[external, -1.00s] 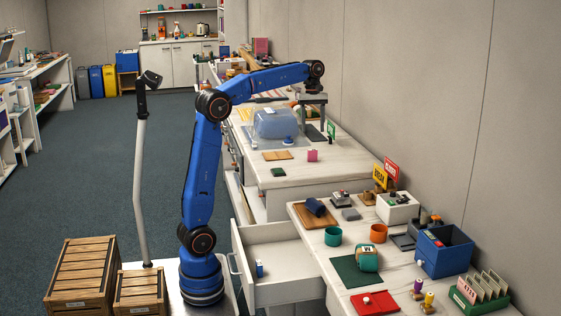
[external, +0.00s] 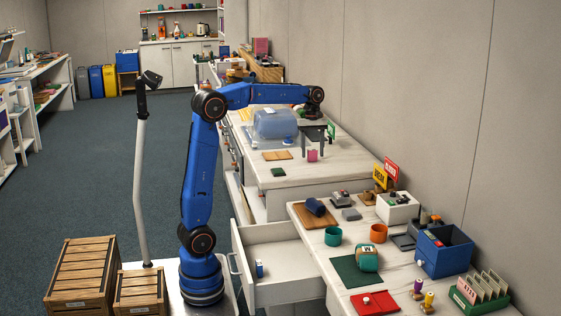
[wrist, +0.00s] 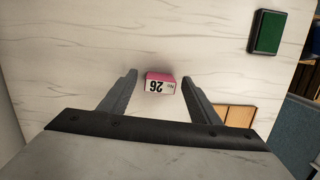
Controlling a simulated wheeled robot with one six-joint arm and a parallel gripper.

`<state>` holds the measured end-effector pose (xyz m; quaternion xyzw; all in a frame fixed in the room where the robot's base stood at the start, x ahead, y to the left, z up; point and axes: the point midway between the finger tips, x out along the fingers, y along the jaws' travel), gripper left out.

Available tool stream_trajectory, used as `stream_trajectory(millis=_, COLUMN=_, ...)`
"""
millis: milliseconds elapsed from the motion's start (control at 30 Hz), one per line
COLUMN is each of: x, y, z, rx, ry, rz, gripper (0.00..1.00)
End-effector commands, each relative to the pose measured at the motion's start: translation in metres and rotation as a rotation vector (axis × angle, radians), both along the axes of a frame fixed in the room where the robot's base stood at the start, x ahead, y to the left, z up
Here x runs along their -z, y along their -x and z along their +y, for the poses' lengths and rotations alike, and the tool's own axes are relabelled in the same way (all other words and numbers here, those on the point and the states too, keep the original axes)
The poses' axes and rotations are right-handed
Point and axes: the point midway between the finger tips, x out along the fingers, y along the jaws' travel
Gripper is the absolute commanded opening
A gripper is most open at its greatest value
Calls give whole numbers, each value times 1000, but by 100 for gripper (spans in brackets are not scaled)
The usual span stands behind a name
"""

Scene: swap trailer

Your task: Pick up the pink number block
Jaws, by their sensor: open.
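The pink number block (external: 312,156) stands on the white marbled counter in the external view. In the wrist view the pink block (wrist: 160,76) shows a pink edge and a white face with "26" upside down. My gripper (external: 313,151) points down above the counter, with its fingers at either side of the block in the external view. In the wrist view my gripper (wrist: 160,82) is open, and the block lies between and slightly beyond the fingertips, with gaps on both sides. Whether the fingertips reach down beside the block cannot be told.
A green sign (external: 332,131) stands to the right near the wall.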

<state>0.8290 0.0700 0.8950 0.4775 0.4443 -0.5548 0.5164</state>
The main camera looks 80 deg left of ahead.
Motion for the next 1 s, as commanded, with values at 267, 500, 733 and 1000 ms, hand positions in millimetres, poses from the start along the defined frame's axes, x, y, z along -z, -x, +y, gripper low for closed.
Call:
stream_trajectory(millis=267, x=2, y=0, z=0, rx=0, ry=0, rz=0, gripper=55)
stream_trajectory(millis=500, x=2, y=0, z=0, rx=0, ry=0, rz=-1, gripper=13)
stream_trajectory(millis=733, x=0, y=0, z=0, rx=0, ry=0, rz=-1, gripper=13)
stream_trajectory(millis=1000, x=-33, y=-1, z=0, rx=1, ry=-1, rz=-3, gripper=13)
